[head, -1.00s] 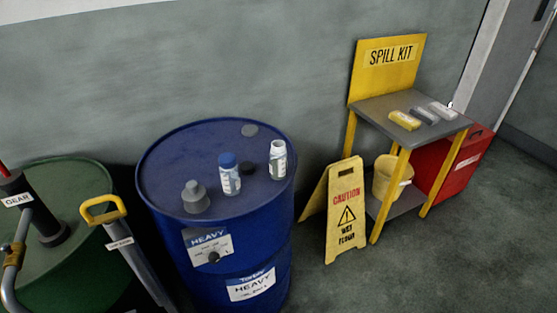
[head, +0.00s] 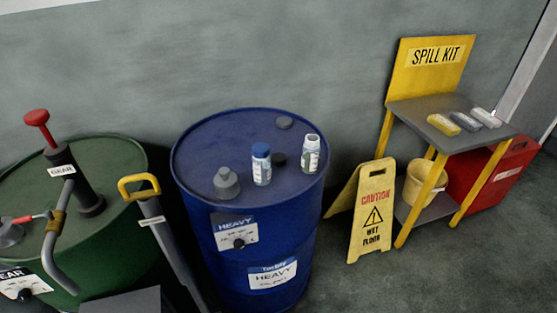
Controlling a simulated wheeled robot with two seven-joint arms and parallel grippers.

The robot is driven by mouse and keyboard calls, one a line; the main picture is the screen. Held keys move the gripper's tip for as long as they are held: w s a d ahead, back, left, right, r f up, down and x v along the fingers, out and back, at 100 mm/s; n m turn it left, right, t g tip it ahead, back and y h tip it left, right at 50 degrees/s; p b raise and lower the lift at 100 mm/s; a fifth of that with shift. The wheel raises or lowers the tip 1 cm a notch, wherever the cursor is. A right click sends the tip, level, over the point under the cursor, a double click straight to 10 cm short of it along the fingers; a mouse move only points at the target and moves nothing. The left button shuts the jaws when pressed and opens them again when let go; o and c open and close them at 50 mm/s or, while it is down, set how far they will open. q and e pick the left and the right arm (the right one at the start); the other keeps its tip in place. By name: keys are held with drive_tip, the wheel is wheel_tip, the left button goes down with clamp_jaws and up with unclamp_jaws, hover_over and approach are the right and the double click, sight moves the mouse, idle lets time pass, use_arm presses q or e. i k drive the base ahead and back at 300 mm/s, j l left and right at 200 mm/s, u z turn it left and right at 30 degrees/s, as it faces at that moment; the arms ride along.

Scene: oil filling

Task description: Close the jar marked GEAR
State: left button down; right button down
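Two small jars stand upright on the blue drum (head: 215,140) marked HEAVY. The capped jar (head: 261,170) has a blue lid. The open jar (head: 311,155) to its right has no lid on its mouth. Their labels are too small to read, so I cannot tell which is marked GEAR. A dark disc (head: 280,159), perhaps a lid, lies on the drum between the jars. Neither of my grippers shows in the head view.
A grey bung-like piece (head: 226,183) and a grey cap (head: 285,122) are also on the blue drum. A green drum (head: 120,165) with a GEAR pump (head: 72,170) stands left. A yellow-handled tool (head: 160,220) stands between the drums. A wet-floor sign (head: 371,215) and spill-kit stand (head: 430,105) are right.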

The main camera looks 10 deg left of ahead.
sight(311, 149)
drive_tip(key=l+u, duration=0.1)
drive_tip(key=u, duration=0.5)
drive_tip(key=i+l+u, duration=0.15)
drive_tip(key=l+u, duration=0.15)
drive_tip(key=l, duration=0.2)
drive_tip(key=i+l+u, duration=0.25)
drive_tip(key=l, duration=0.25)
drive_tip(key=l+u, duration=0.3)
drive_tip(key=l, duration=1.8)
drive_tip(key=i+j+u, duration=0.05)
